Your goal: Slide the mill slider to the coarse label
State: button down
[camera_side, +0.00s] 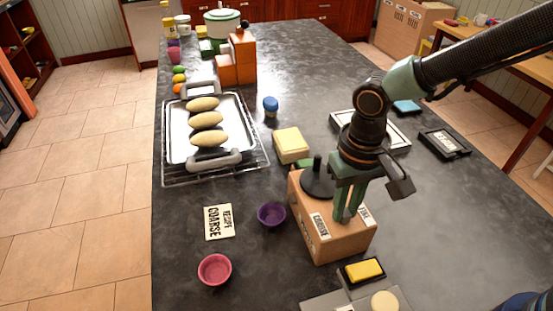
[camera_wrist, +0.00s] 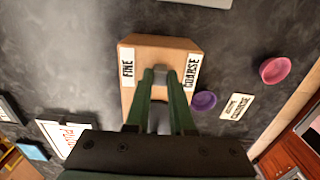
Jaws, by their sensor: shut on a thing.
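The mill (camera_side: 313,245) is a wooden box with a dark round top and knob, standing on the dark counter. It also shows in the wrist view (camera_wrist: 150,50). The coarse label (camera_wrist: 191,72) is at the right of the mill and the fine label (camera_wrist: 127,68) at the left in the wrist view; in the side view coarse (camera_side: 319,226) is left and fine (camera_side: 364,213) right. My gripper (camera_side: 345,217) points down at the mill between the labels. It is shut on the grey slider (camera_wrist: 160,76), which sits about midway between them and is mostly hidden by the fingers.
A recipe card (camera_side: 219,222) reading "coarse" lies left of the mill. A purple bowl (camera_side: 271,214) is close beside the mill, and a pink bowl (camera_side: 214,269) is nearer the front. A butter-like block (camera_side: 291,145) stands behind. A yellow sponge (camera_side: 364,270) lies in front.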

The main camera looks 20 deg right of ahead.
aim_at(332, 223)
jog(key=shift+a, duration=1.2)
jog(key=c, duration=0.8)
grip_release()
jog(key=shift+o, duration=0.2)
notch_tip(332, 223, up, 12)
jog(key=shift+d+r, duration=0.1)
jog(key=shift+d, duration=0.05)
jog(key=s+d+r+t, duration=0.1)
jog(key=d+t, duration=0.1)
jog(key=d, duration=1.1)
jog(key=d+r+t, duration=0.2)
jog(key=d+t, duration=0.1)
jog(key=d, duration=1)
jog(key=shift+s+t, duration=0.3)
jog(key=shift+s, duration=0.05)
